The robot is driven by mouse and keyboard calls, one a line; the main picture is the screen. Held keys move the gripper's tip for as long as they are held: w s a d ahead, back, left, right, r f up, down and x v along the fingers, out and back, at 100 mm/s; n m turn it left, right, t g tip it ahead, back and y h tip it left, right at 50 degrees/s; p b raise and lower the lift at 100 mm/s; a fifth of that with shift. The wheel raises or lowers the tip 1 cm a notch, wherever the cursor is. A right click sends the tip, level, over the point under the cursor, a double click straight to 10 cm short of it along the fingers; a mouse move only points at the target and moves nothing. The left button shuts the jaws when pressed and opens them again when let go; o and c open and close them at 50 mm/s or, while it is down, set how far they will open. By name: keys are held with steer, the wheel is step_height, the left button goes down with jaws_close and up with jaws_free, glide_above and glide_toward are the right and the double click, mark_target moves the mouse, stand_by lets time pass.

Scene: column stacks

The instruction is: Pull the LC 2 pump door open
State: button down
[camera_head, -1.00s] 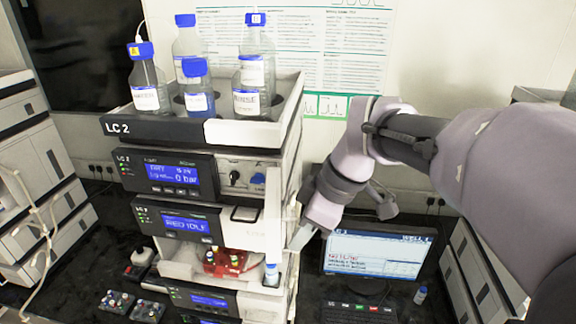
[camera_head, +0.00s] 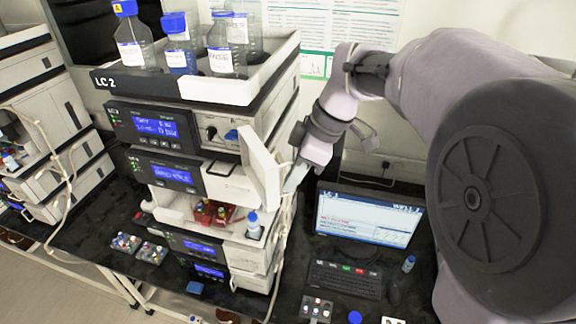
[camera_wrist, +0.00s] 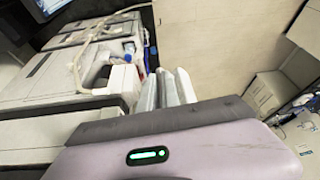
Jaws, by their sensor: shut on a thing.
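The LC 2 stack (camera_head: 140,84) stands left of centre in the head view. Its white pump door (camera_head: 263,165) stands open, swung out from the stack's front right. The pump face behind it is bare, with a black knob (camera_head: 211,133) and a blue part (camera_head: 231,135). My gripper (camera_head: 291,181) is at the door's outer right side, shut on the door. The exact grip is hard to make out. In the wrist view my gripper (camera_wrist: 168,90) shows as pale fingers side by side, with the gripped part barely distinguishable.
Several blue-capped bottles (camera_head: 184,46) stand in the top tray. An open drawer below holds a red rack (camera_head: 213,212) and a small bottle (camera_head: 254,226). A monitor (camera_head: 368,222) and keyboard (camera_head: 343,279) are to the right. Another stack (camera_head: 35,105) is at the left.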

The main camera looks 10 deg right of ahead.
stand_by(0.3)
steer(key=c, duration=1.6)
jaws_free()
steer(key=shift+w+a, duration=0.1)
steer(key=p+v, duration=0.2)
steer(key=v, duration=1.5)
steer(key=shift+r, duration=0.2)
steer(key=shift+f, duration=0.1)
